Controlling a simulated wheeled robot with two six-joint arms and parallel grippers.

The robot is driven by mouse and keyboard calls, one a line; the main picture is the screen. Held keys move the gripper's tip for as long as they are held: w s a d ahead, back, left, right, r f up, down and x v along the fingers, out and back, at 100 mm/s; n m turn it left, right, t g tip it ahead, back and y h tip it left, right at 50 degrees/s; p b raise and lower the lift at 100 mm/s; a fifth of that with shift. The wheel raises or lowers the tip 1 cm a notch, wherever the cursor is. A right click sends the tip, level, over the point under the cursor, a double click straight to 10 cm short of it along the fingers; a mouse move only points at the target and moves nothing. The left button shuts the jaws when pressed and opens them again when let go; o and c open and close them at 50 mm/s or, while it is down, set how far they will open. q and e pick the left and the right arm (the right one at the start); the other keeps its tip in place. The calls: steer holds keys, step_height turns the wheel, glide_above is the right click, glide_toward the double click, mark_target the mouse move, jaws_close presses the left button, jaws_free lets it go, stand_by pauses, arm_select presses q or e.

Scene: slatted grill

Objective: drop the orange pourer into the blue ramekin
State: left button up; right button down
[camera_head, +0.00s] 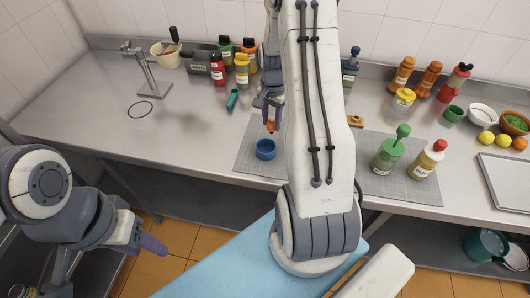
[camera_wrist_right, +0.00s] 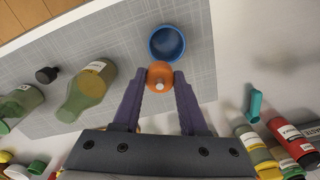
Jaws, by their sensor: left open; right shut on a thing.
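The orange pourer (camera_head: 270,127) is between the fingertips of my right gripper (camera_head: 270,118), which is shut on it and holds it in the air. In the right wrist view the pourer (camera_wrist_right: 160,71) sits between the purple fingertips (camera_wrist_right: 160,82). The blue ramekin (camera_head: 265,150) stands on the grey mat, just below the pourer in the head view. In the right wrist view the ramekin (camera_wrist_right: 181,44) lies just beyond the pourer, and its inside looks empty. My left gripper (camera_head: 152,244) is open and empty, low in front of the counter at the left.
The grey mat (camera_head: 230,164) also carries a green bottle (camera_head: 387,157) and a red-capped bottle (camera_head: 425,160) to the right. A teal object (camera_head: 232,99) lies left of the mat. Several sauce bottles stand along the back wall. My right arm hides the middle of the counter.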

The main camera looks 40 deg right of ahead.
step_height(320, 180, down, 3)
steer(key=shift+f+b, duration=0.2)
steer(key=shift+b, duration=0.75)
steer(key=shift+c, duration=1.8)
jaws_free()
steer(key=shift+r, duration=0.15)
step_height(320, 180, up, 9)
steer(key=shift+r+b, duration=0.1)
steer(key=shift+b, duration=1.05)
steer(key=shift+r, duration=0.55)
